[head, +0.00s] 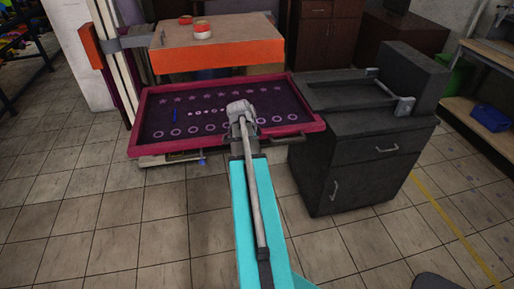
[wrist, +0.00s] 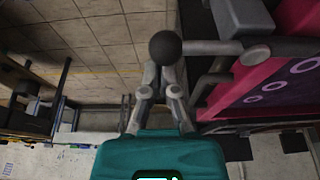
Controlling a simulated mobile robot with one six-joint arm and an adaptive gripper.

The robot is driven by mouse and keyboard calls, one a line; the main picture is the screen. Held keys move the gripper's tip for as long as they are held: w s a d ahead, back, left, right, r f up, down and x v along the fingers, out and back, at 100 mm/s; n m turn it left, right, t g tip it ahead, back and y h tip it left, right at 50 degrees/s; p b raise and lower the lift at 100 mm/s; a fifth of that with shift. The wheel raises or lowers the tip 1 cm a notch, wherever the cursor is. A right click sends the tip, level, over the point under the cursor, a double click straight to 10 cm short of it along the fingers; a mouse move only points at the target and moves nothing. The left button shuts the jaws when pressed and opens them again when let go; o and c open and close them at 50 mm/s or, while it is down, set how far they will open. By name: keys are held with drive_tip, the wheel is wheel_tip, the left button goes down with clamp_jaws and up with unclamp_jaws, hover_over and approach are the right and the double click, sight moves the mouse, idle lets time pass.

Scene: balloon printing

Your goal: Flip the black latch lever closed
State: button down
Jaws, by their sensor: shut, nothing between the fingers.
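The black latch lever shows in the wrist view, with a round black ball knob (wrist: 166,48) at its end. In the head view my arm reaches the front edge of the pink frame (head: 145,110) and hides my gripper; I cannot clearly make out the lever there.
Inside the pink frame is a dark purple panel (head: 215,112) with several ring and star marks. An orange-sided box (head: 220,55) stands behind it. A dark cabinet (head: 350,180) with a rail on top stands close on the right. Tiled floor (head: 100,230) is clear at left.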

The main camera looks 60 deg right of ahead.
drive_tip(key=shift+d+p+v, duration=0.15)
drive_tip(key=shift+p+v, duration=1.85)
drive_tip(key=shift+v, duration=0.2)
drive_tip(key=shift+d+p+v, duration=0.1)
drive_tip(key=shift+p+v, duration=1.9)
drive_tip(key=shift+v, duration=0.25)
drive_tip(key=shift+w, duration=0.15)
drive_tip(key=w+a+n+t+y, duration=0.1)
drive_tip(key=w+a+n, duration=0.45)
drive_tip(key=a, duration=0.55)
drive_tip(key=w+a+n+t, duration=0.1)
drive_tip(key=w+a+n, duration=0.5)
drive_tip(key=a, duration=0.6)
drive_tip(key=s+a+n+y, duration=0.1)
drive_tip(key=a+n, duration=1.3)
drive_tip(key=a, duration=0.9)
drive_tip(key=shift+s+f+n+y, duration=0.15)
drive_tip(key=shift+f+n+y, duration=0.2)
drive_tip(key=shift+f+y, duration=0.05)
